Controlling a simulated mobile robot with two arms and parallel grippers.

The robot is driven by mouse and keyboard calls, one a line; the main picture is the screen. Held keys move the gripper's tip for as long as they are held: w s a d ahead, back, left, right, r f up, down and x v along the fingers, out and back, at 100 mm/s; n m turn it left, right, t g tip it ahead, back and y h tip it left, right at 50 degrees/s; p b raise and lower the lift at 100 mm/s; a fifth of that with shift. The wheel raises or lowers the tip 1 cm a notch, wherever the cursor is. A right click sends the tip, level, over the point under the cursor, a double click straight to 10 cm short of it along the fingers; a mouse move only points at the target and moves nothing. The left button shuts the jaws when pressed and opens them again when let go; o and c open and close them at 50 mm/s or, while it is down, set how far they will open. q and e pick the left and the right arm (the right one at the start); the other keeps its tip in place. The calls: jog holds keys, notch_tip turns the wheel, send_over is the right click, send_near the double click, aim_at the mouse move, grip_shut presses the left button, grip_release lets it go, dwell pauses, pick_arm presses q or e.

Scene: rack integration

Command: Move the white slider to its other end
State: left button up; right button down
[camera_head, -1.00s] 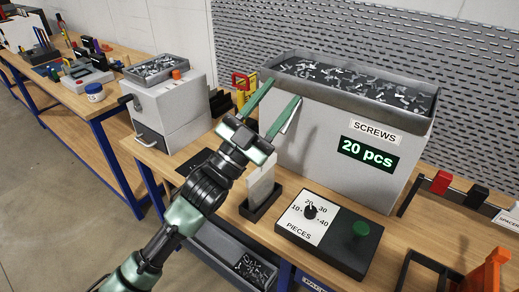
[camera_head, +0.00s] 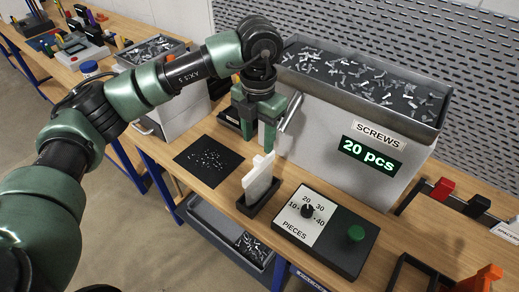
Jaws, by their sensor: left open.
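A white upright block (camera_head: 259,181) stands in a narrow black holder (camera_head: 264,200) on the bench; it is the likeliest white slider, though I cannot tell for sure. My left gripper (camera_head: 258,145) points down, open, just behind and above this block, in front of the screw dispenser. Its fingers are spread and nothing shows between them. I cannot tell whether a fingertip touches the block. A silver bar (camera_head: 291,112) sticks out from the dispenser's front beside the fingers. My right gripper is not in view.
The grey screw dispenser (camera_head: 330,165) reads "20 pcs". A control box (camera_head: 343,228) with a dial and green button sits to the right. A black mat (camera_head: 190,158) with small screws lies to the left. A grey bin (camera_head: 205,222) hangs below the bench edge.

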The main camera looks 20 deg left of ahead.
aim_at(259, 158)
pick_arm(q)
notch_tip(259, 158, down, 5)
jog(key=shift+f+p, duration=0.15)
jog(key=shift+p, duration=0.9)
jog(key=shift+d+f, duration=0.1)
jog(key=shift+f, duration=0.55)
grip_shut()
